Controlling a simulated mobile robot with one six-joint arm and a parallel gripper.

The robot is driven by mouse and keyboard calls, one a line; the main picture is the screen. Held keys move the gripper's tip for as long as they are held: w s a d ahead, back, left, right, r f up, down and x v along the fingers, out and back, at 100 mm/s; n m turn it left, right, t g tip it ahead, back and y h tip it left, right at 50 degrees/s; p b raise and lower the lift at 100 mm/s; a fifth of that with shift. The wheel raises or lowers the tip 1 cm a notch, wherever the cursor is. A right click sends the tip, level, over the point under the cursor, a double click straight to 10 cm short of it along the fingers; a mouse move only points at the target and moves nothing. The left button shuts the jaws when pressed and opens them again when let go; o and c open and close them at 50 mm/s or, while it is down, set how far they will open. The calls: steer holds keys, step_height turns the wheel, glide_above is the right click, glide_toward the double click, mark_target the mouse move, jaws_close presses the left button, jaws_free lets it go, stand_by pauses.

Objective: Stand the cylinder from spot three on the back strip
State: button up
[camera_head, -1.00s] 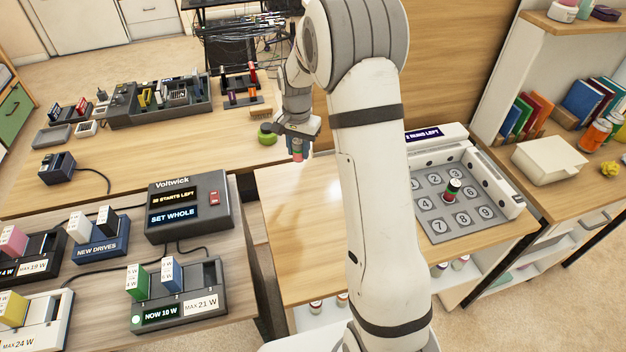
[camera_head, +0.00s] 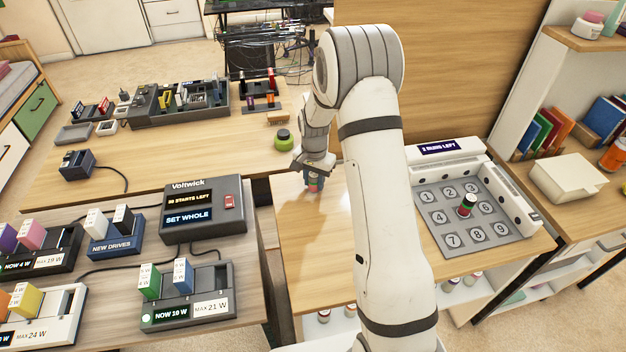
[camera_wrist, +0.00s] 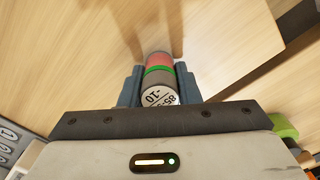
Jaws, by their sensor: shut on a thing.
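My gripper (camera_head: 314,178) is shut on a cylinder (camera_head: 314,186) with red and green bands, low over the bare right-hand table. The wrist view shows the cylinder (camera_wrist: 158,80) between the two blue-grey fingers (camera_wrist: 158,88), its printed pale end facing the camera. I cannot tell whether it touches the table. The numbered grey pad (camera_head: 431,196) stands to the right; spot three (camera_head: 472,188) is empty. Another dark cylinder with a red and green top (camera_head: 467,206) stands mid-pad, covering spot five. I cannot pick out the back strip for certain.
A white housing (camera_head: 478,158) with a lit display runs behind and right of the pad. The Voltwick box (camera_head: 203,208) and drive docks (camera_head: 186,300) are left. A green round thing (camera_head: 283,140) sits at the back table's edge. Bare tabletop (camera_head: 310,245) lies in front of my gripper.

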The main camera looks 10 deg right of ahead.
mark_target(314, 175)
steer(key=o, duration=0.9)
steer(key=shift+f, duration=0.1)
steer(key=shift+o, duration=0.2)
step_height(314, 175, up, 11)
steer(key=shift+r, duration=0.15)
steer(key=shift+s+r, duration=0.15)
steer(key=shift+r, duration=0.5)
steer(key=s+r+n+t, duration=0.1)
steer(key=s+r+n, duration=0.3)
steer(key=s+r, duration=0.75)
steer(key=s+n+t, duration=0.1)
steer(key=s+n, duration=0.2)
steer(key=s, duration=1.5)
steer(key=shift+f+n+t, duration=0.25)
steer(key=shift+n+t, duration=0.05)
steer(key=shift+n, duration=0.1)
